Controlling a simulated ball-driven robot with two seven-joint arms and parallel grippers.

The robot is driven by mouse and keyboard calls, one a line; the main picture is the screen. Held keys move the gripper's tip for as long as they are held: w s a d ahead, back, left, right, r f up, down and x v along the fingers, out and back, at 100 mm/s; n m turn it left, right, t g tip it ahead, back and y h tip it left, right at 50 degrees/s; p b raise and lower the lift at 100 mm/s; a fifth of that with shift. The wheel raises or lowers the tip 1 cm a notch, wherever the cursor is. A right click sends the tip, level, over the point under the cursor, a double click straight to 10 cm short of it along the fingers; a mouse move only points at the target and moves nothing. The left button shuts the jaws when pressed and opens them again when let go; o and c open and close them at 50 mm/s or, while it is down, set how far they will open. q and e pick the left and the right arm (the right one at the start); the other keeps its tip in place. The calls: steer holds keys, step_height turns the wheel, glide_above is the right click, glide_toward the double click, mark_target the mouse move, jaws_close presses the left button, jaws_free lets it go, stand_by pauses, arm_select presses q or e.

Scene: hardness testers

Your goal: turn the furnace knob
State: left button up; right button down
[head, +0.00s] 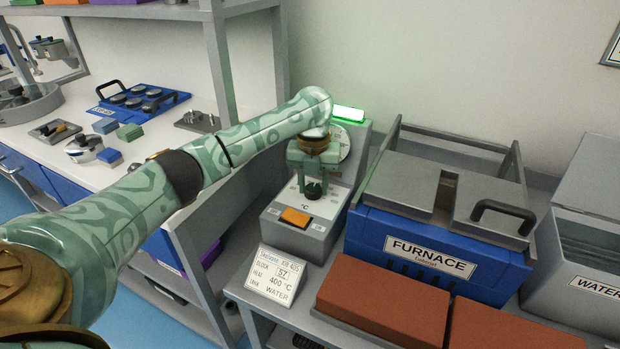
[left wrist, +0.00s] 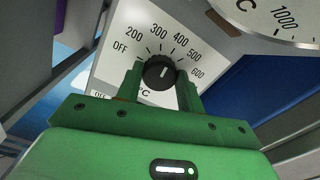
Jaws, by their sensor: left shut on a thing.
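The black furnace knob (left wrist: 159,72) sits on a pale scale marked OFF and 200 to 600. A small white mark shows on its face, roughly toward the upper numbers; its exact setting is hard to tell. My left gripper (head: 313,182) is shut on the knob, with its green fingers on either side of it in the left wrist view (left wrist: 159,82). In the head view the knob (head: 313,191) shows just below the fingers on the grey control box (head: 335,228). The blue furnace (head: 378,240) stands right of the box. My right gripper is not in view.
An orange switch (head: 295,217) is on the box's front, and a green lamp (head: 348,113) glows behind. A card (head: 281,277) reading 400 °C and WATER stands in front. Reddish blocks (head: 385,303) lie before the furnace; a water tank (head: 575,270) is at right.

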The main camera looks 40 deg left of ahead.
arm_select(q)
steer(key=n+p, duration=0.1)
steer(key=p, duration=0.1)
steer(key=r+n+p, duration=0.1)
steer(key=p, duration=0.1)
steer(key=shift+n, duration=0.3)
steer(key=n+p, duration=0.2)
steer(key=shift+f+n+p, duration=0.2)
steer(key=shift+n+p, duration=0.1)
steer(key=shift+p, duration=0.1)
steer(key=shift+n+p, duration=0.65)
steer(key=shift+n, duration=0.25)
steer(key=n, duration=0.1)
steer(key=n+p, duration=0.1)
steer(key=n, duration=0.1)
steer(key=n+p, duration=0.1)
steer(key=shift+f+n, duration=0.25)
steer(key=shift+n, duration=0.05)
steer(key=n+p, duration=0.1)
steer(key=n, duration=0.3)
steer(key=shift+s+f+n, duration=0.1)
steer(key=shift+n, duration=0.2)
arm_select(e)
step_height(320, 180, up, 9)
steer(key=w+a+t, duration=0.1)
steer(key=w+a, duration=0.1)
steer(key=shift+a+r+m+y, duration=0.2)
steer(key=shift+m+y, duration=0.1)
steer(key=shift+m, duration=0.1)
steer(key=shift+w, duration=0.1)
